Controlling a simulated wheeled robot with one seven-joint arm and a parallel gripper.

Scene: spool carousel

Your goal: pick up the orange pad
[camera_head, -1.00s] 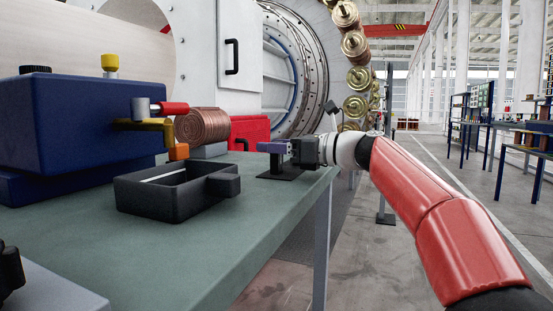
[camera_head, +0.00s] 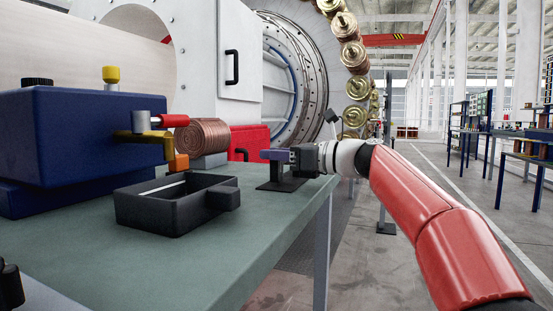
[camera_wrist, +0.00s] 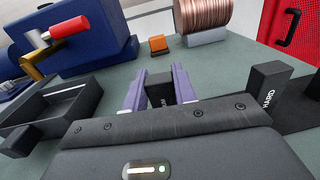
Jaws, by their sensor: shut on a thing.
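The orange pad (camera_wrist: 158,43) is a small orange block with a dark lower part. It sits on the green table, in front of the copper spool in the wrist view, and it also shows in the head view (camera_head: 179,163) beside the yellow lever. My gripper (camera_head: 268,155) is at the table's right end, well apart from the orange pad. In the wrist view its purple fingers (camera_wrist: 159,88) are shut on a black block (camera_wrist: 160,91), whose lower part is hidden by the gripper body.
A black open tray (camera_head: 175,205) stands on the table (camera_head: 120,265). Left of it is a blue machine (camera_head: 80,135) with a red-tipped handle. A copper spool (camera_head: 203,136) lies behind. A black block marked HARD (camera_wrist: 267,85) stands right of my gripper.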

